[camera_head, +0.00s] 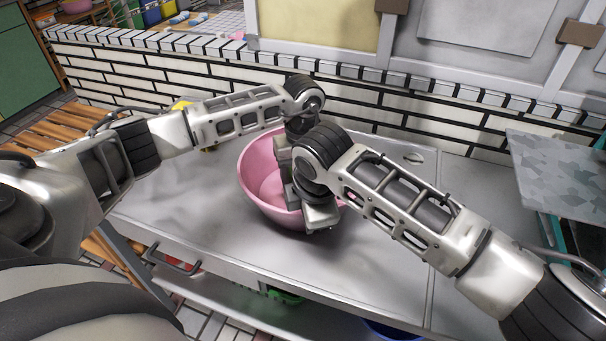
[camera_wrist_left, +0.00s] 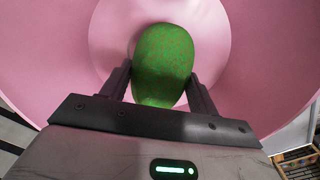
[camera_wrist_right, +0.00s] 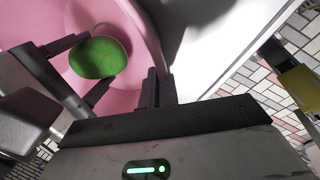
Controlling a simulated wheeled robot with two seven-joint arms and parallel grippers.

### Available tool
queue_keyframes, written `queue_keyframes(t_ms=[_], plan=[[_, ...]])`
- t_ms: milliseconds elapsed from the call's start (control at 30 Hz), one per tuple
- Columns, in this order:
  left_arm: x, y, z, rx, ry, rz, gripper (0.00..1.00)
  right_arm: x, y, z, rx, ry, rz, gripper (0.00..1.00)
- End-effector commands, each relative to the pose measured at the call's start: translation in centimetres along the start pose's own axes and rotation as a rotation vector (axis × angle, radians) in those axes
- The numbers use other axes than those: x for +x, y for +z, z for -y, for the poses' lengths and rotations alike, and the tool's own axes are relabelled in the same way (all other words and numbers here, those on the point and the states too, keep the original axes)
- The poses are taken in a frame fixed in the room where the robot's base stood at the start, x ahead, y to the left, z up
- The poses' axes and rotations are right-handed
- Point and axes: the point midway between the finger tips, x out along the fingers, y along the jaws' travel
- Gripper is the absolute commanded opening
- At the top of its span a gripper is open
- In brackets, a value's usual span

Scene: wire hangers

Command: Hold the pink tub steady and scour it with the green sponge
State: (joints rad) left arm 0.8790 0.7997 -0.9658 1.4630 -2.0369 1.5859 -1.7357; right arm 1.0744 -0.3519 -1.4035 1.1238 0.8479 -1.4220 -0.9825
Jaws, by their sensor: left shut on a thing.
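The pink tub (camera_head: 259,176) stands upright on the metal counter, partly covered by my arms in the head view. The green sponge (camera_wrist_left: 163,62) is inside the tub, against its inner surface; the right wrist view shows it too (camera_wrist_right: 98,58). My left gripper (camera_wrist_left: 160,84) reaches into the tub and is shut on the sponge, a finger on each side. In the head view, the sponge and left fingertips are hidden. My right gripper (camera_wrist_right: 157,76) is at the tub's near right rim, its fingers close together with the tub's wall between them.
The steel counter (camera_head: 205,215) is clear to the left and front of the tub. A low tiled wall (camera_head: 200,68) runs behind it. A grey mottled board (camera_head: 560,170) stands at the right. A yellow item (camera_head: 181,104) shows partly behind my left arm.

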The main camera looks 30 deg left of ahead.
Motion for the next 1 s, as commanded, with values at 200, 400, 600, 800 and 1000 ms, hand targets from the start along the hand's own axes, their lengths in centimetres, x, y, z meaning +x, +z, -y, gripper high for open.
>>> queue_keyframes(t_ms=[200,400,600,800,1000], plan=[[0.0,0.0,0.0,0.0,0.0,0.0,0.42,0.0,0.0,0.0,0.0,0.0,0.001,0.0],[0.0,0.1,-0.1,0.0,0.0,0.0,0.42,0.0,0.0,0.0,0.0,0.0,0.001,0.0],[-0.1,0.9,-1.1,0.002,0.002,0.0,0.42,0.0,0.0,0.0,0.0,0.0,0.0,0.0],[-0.1,1.3,-1.4,-0.001,0.0,0.0,0.42,0.0,0.0,0.0,0.0,0.0,0.0,0.0],[-0.1,1.3,-1.4,0.0,0.0,0.0,0.42,0.0,0.0,0.0,0.0,0.0,0.0,0.0]])
